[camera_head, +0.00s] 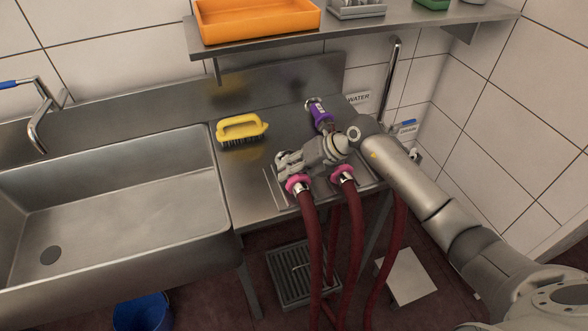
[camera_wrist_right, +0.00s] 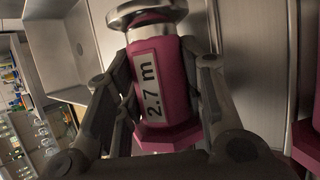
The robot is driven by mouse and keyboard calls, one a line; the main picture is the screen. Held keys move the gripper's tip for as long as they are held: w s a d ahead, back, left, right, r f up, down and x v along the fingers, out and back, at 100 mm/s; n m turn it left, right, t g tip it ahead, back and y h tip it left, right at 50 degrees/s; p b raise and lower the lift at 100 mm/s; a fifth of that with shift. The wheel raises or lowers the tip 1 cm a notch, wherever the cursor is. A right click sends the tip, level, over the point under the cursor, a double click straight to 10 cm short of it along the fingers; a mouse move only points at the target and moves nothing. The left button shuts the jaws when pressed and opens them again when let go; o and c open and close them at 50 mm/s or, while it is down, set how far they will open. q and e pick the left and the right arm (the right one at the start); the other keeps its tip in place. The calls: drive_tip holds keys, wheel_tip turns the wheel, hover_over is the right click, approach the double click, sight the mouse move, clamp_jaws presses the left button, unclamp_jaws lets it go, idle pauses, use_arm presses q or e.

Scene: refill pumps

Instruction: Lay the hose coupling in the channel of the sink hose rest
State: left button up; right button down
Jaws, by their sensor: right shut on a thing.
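My right gripper (camera_head: 290,169) is shut on a pink hose coupling (camera_head: 298,184) at the front of the steel counter. In the right wrist view the fingers (camera_wrist_right: 165,100) sit on both sides of this coupling (camera_wrist_right: 172,85), which has a metal end and a label reading "2.7 m". A dark red hose (camera_head: 311,235) hangs down from it. Thin bright edges (camera_head: 272,188) show on the counter just left of the coupling. I cannot tell whether they are the hose rest, and its channel is not clearly seen. My left gripper is not in view.
A second pink coupling (camera_head: 343,173) with a hose is close on the right. A purple coupling (camera_head: 319,115) stands behind my gripper. A yellow brush (camera_head: 242,128) lies back left, beside the sink (camera_head: 110,215). An orange tray (camera_head: 257,18) is on the shelf above.

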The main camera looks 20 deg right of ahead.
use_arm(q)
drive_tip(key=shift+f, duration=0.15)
use_arm(e)
drive_tip(key=shift+s+f, duration=0.25)
drive_tip(key=shift+f, duration=0.3)
drive_tip(key=c, duration=1.3)
unclamp_jaws()
drive_tip(key=o, duration=0.4)
drive_tip(key=shift+w+f, duration=0.1)
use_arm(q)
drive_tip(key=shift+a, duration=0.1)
use_arm(e)
drive_tip(key=shift+o, duration=0.2)
drive_tip(key=shift+a, duration=0.1)
drive_tip(key=v, duration=0.7)
drive_tip(key=shift+w, duration=0.2)
drive_tip(key=shift+s+d+r, duration=0.25)
drive_tip(key=shift+r, duration=0.4)
